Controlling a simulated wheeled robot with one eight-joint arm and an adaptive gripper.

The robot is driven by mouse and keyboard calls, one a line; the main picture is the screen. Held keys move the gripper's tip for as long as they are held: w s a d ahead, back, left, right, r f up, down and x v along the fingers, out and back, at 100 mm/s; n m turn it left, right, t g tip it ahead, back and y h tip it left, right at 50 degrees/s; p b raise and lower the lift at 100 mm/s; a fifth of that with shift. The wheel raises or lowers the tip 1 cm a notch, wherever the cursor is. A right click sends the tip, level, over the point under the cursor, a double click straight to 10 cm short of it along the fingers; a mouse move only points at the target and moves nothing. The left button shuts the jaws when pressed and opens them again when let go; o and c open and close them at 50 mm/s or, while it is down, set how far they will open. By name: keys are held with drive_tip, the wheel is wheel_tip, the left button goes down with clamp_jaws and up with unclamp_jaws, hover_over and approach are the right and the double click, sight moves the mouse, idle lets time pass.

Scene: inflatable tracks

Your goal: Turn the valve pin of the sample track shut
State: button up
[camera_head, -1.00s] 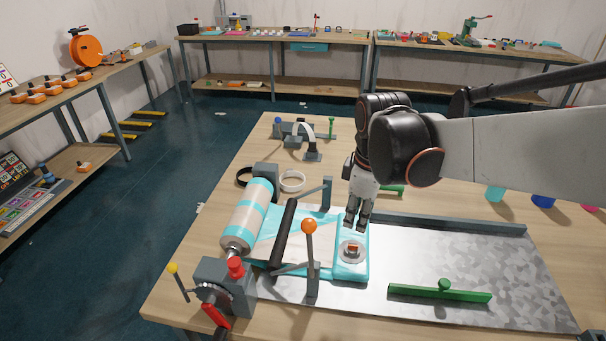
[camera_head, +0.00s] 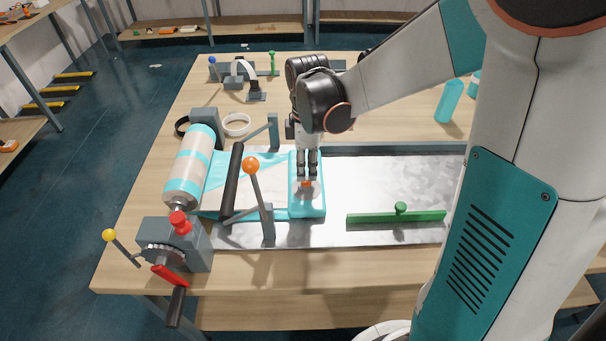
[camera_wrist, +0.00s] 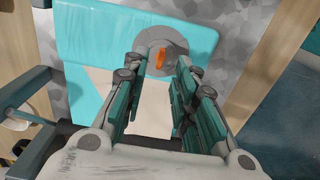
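The valve pin (camera_head: 306,184) is a small orange tab on a round grey disc. It sits at the right end of the sample track (camera_head: 308,207), a cyan and white flat piece on the metal plate. In the wrist view the pin (camera_wrist: 160,58) stands upright in the picture on its disc (camera_wrist: 176,46). My gripper (camera_head: 307,177) points down just over the disc. In the wrist view my gripper (camera_wrist: 155,72) has its two fingers apart, with the pin showing in the gap just past the tips. Whether the fingertips reach down to the pin's height is unclear.
A cyan and white roll (camera_head: 190,165) lies at the left, beside a black bar (camera_head: 233,180). An orange-knobbed lever (camera_head: 251,165) stands left of the valve. A green bar (camera_head: 395,217) lies on the bare metal plate (camera_head: 400,175) to the right.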

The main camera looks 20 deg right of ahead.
sight(306, 183)
drive_tip(key=shift+f+b, duration=0.55)
drive_tip(key=shift+f, duration=1.45)
drive_tip(key=shift+c, duration=0.2)
clamp_jaws()
